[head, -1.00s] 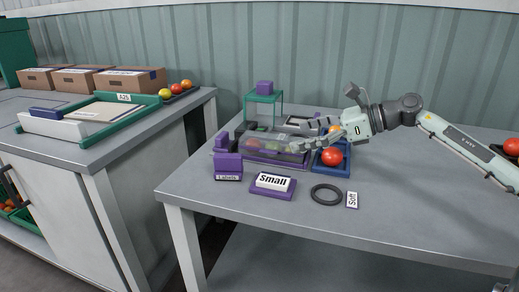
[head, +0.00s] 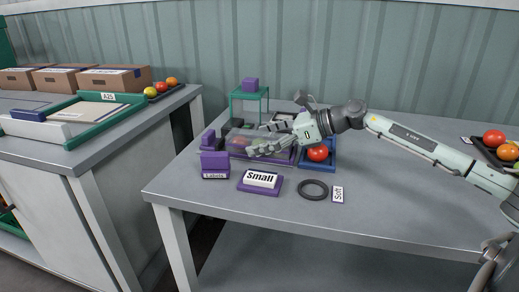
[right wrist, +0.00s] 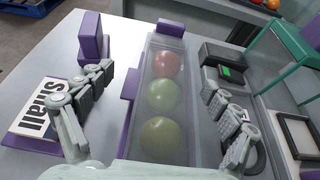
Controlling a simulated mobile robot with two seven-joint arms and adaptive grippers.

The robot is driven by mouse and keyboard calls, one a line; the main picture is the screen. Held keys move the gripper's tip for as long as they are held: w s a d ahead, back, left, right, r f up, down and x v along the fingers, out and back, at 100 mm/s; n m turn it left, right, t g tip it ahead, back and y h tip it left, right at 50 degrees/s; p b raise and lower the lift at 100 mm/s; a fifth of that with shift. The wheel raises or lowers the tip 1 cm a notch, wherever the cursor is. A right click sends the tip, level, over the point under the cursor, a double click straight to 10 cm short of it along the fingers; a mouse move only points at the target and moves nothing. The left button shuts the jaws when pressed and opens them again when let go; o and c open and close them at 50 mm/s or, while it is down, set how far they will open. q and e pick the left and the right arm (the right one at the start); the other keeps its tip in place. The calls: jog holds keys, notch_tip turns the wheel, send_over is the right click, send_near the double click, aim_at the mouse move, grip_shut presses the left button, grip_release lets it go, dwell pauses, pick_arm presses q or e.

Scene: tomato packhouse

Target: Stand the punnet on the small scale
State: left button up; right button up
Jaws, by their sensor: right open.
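The punnet (right wrist: 139,128) is a clear box with three round fruits in a row, one red and two green. In the head view the punnet (head: 238,137) lies in front of the green stand, partly hidden by my fingers. My right gripper (head: 262,141) is open, and the wrist view shows one finger on each side of the punnet, apart from it. A dark device (right wrist: 229,59) with a small green display stands beside the punnet; it looks like the small scale, but I cannot be sure. My left gripper is not in view.
A purple plate (head: 246,187) bears a "Small" sign. A purple "Labels" holder (head: 214,160), a dark ring (head: 301,190) and a blue tray (head: 319,169) with a red tomato are close by. A green stand (head: 248,95) rises behind. The table's right middle is clear.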

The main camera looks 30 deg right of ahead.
jog(key=c, duration=1.2)
jog(key=shift+r, duration=0.15)
